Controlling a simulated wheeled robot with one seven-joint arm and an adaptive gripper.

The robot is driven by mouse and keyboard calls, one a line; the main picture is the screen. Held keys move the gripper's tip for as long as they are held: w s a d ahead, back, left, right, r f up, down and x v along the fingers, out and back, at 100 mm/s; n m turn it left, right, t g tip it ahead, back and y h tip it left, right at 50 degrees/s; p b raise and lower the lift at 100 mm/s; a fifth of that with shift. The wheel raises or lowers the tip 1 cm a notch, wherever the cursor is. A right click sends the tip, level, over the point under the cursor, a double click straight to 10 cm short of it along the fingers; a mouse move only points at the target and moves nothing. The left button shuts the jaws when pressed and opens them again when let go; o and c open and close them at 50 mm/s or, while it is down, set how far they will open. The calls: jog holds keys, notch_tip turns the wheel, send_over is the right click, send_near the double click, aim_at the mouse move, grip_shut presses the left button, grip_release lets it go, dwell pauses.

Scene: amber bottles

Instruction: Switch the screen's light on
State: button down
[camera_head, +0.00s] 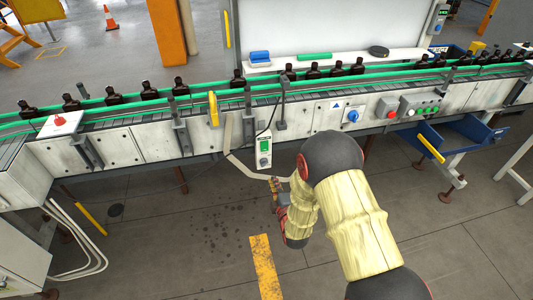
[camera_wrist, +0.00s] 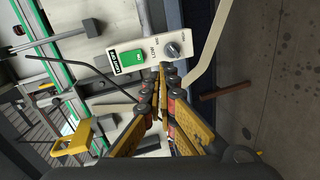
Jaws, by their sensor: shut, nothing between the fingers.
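A small white control box (camera_head: 264,155) hangs on the front of the conveyor. In the wrist view the box (camera_wrist: 152,42) carries a green rocker switch (camera_wrist: 138,58), a dark round knob (camera_wrist: 172,49) and a dark display with green text (camera_wrist: 117,63). My gripper (camera_head: 275,181) is just below the box in the head view. In the wrist view my gripper (camera_wrist: 163,70) is shut and empty, its fingertips close to the box's edge near the knob; I cannot tell whether they touch. The pale screen panel (camera_head: 350,25) stands behind the conveyor; whether it is lit is unclear.
Amber bottles (camera_head: 149,91) stand in a row along the green-railed conveyor. A red button (camera_head: 59,121) is at the left, and a blue knob (camera_head: 353,116) and button boxes are at the right. A yellow handle (camera_head: 213,108) is left of the box. Floor below is open.

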aim_at(265, 151)
jog(key=r, duration=0.1)
jog(key=r+n+t, duration=0.1)
jog(key=shift+w+r+n, duration=0.2)
jog(key=shift+r+n, duration=0.1)
jog(key=b+x, duration=0.4)
jog(key=x, duration=1)
jog(key=shift+a, duration=0.2)
jog(key=shift+s+r, duration=0.1)
jog(key=shift+s, duration=0.1)
